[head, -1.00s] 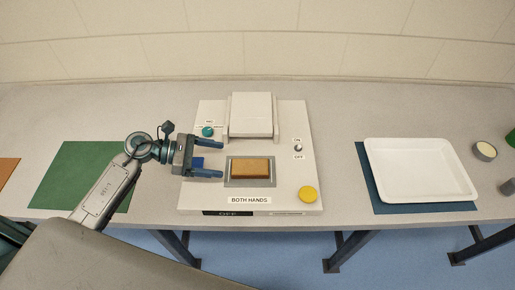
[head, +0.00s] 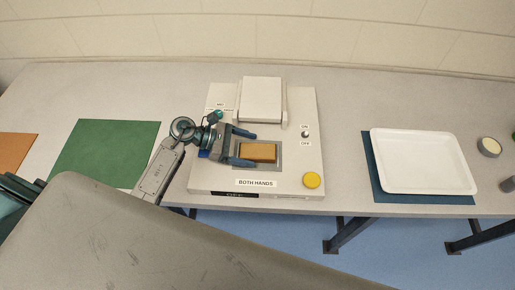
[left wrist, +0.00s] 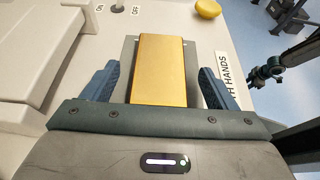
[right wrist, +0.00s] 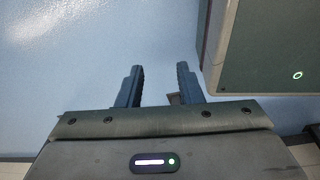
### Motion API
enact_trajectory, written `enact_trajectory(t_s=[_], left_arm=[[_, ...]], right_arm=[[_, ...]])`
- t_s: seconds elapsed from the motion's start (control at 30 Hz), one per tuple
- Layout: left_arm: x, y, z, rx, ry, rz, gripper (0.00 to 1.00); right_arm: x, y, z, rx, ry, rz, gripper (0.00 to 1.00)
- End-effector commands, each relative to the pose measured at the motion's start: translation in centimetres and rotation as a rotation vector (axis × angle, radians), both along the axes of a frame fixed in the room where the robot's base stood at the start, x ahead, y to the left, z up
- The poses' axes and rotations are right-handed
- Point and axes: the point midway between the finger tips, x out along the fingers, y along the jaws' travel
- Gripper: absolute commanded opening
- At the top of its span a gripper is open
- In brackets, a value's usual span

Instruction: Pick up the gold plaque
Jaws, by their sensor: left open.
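The gold plaque (head: 259,152) is a rectangular block lying in the grey recess of the white badge press (head: 298,171). In the left wrist view the plaque (left wrist: 162,70) lies between the two blue fingers, with a gap on each side. My left gripper (head: 246,148) is open, at the plaque's left end in the head view. My right gripper (right wrist: 160,87) shows only in the right wrist view, with its fingers apart and nothing between them, above blue floor.
A white tray (head: 422,188) stands on a dark blue mat at the right. A green mat (head: 105,152) and an orange mat (head: 16,153) lie at the left. The press has a yellow button (head: 312,180) and a raised white block (head: 261,99) behind the plaque.

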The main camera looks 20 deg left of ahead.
Motion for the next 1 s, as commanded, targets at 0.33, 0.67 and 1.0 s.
enact_trajectory(t_s=[0.33,0.67,1.0], left_arm=[[0.7,-2.5,-1.1,0.000,0.001,0.000,0.80],[0.7,-2.5,-1.1,0.000,0.000,0.000,0.49],[0.7,-2.5,-1.0,0.000,0.000,0.000,0.29]], right_arm=[[-2.6,-0.2,1.6,-0.002,0.034,0.000,0.33],[-2.0,-0.2,1.5,-0.003,0.027,0.000,0.33],[-1.6,-0.2,1.5,-0.003,0.022,0.000,0.33]])
